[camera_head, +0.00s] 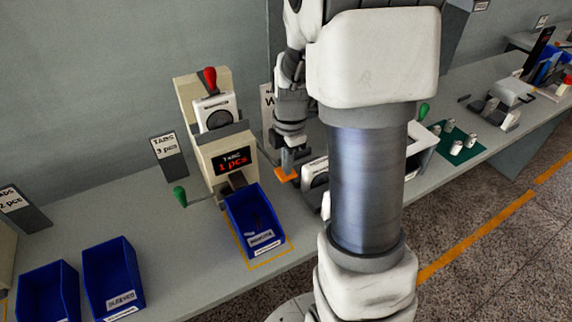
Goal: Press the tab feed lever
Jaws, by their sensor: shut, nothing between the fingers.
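A red knob (210,78) stands upright on top. I cannot tell from the picture which of the two is the tab feed lever. A blue bin (254,220) sits under the dispenser's outlet.
A sign reading "TABS 3 pcs" (167,150) stands left of the dispenser. Two blue bins (112,276) are at front left. My arm hides much of a white machine (315,187) on the right. The bench (150,225) left of the green handle is clear.

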